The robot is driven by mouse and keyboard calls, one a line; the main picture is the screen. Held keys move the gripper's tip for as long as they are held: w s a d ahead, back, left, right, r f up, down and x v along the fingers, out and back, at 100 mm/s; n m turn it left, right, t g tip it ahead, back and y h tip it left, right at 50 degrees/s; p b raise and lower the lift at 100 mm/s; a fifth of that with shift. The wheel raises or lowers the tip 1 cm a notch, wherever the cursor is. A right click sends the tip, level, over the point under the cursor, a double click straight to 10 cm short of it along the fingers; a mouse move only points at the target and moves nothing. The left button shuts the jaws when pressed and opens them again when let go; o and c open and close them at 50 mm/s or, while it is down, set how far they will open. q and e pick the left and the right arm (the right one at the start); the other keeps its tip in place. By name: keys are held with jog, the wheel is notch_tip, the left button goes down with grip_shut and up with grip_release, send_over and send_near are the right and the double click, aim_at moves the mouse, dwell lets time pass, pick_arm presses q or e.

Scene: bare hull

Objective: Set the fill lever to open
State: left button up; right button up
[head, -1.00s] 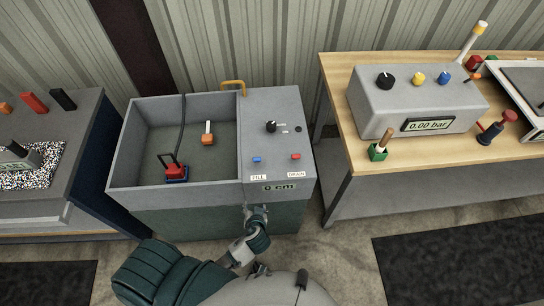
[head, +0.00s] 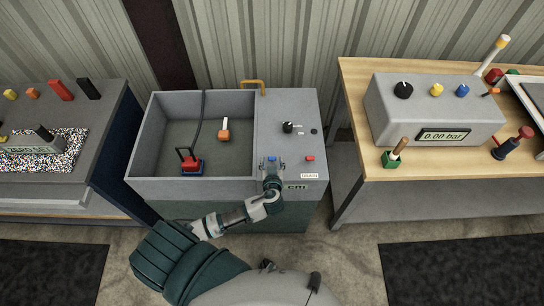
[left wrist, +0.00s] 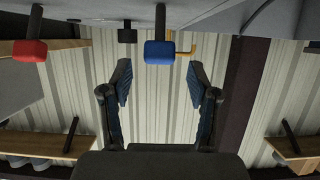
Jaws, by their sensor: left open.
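The fill lever is a small blue-tipped lever (head: 271,158) on the grey panel right of the tank. In the left wrist view its blue knob (left wrist: 159,52) lies between the fingertips, somewhat beyond them, on a dark stem. My left gripper (head: 271,170) is just in front of the lever and hides the FILL label. Its two fingers stand apart in the left wrist view (left wrist: 160,80), with nothing held between them. Contact with the lever cannot be made out. My right gripper is not in view.
The red drain lever (head: 310,158) stands right of the fill lever, with the DRAIN label (head: 310,176) below. A black dial (head: 288,127) sits behind. The tank (head: 150,184) holds a red-and-blue object and an orange one. A wooden bench (head: 358,165) is at right.

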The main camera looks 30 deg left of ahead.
aim_at(272, 158)
pick_arm(q)
jog(key=shift+x, duration=1.75)
jog(key=shift+d, duration=0.1)
grip_shut()
